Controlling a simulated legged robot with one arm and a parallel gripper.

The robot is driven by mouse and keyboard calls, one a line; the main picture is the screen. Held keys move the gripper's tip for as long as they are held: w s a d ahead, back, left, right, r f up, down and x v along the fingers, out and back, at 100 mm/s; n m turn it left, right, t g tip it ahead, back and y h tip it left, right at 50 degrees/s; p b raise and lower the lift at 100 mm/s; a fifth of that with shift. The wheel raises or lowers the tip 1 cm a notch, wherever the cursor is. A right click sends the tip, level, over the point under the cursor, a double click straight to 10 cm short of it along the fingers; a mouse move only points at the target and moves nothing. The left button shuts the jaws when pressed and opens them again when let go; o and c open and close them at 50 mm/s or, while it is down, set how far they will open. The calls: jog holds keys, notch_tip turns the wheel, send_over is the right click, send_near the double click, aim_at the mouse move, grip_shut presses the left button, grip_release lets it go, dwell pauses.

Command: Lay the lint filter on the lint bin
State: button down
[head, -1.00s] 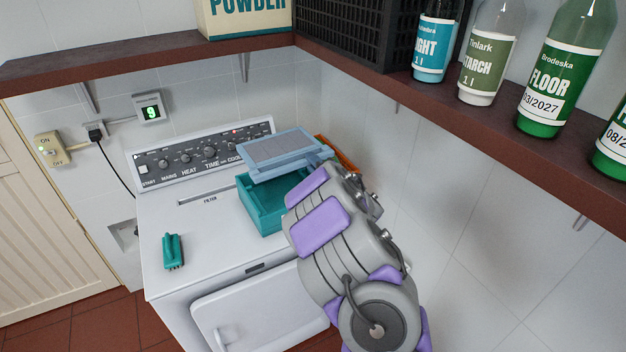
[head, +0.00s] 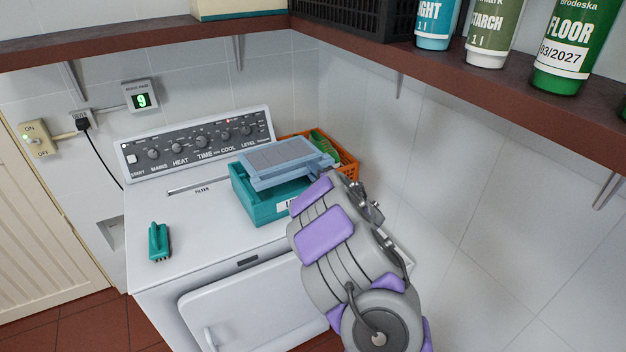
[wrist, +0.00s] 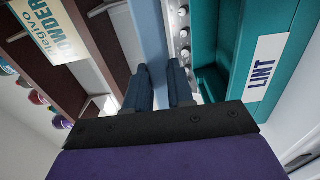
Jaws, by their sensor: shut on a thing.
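The lint filter (head: 280,157) is a light blue frame with a grey mesh panel. It is over the teal lint bin (head: 258,214) on top of the white dryer, and I cannot tell whether it touches the rim. In the wrist view, my gripper (wrist: 161,72) has its two dark fingers shut on the filter's blue edge (wrist: 150,32). The lint bin with its white LINT label (wrist: 262,68) is to the right of the fingers there. In the head view, my arm hides the gripper and the bin's right end.
A teal brush (head: 159,243) lies on the dryer top (head: 195,220) at left. An orange basket (head: 347,168) with something green stands behind the bin. The control panel (head: 205,142) is at the back. A brown shelf (head: 480,95) with bottles runs overhead at right.

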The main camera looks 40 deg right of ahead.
notch_tip(320, 180, down, 9)
jog(key=b, duration=0.3)
dwell(0.9)
jog(key=shift+r, duration=0.1)
jog(key=c, duration=0.9)
grip_release()
jog(key=s+a, duration=0.3)
jog(key=s, duration=1.4)
jog(key=shift+p, duration=0.4)
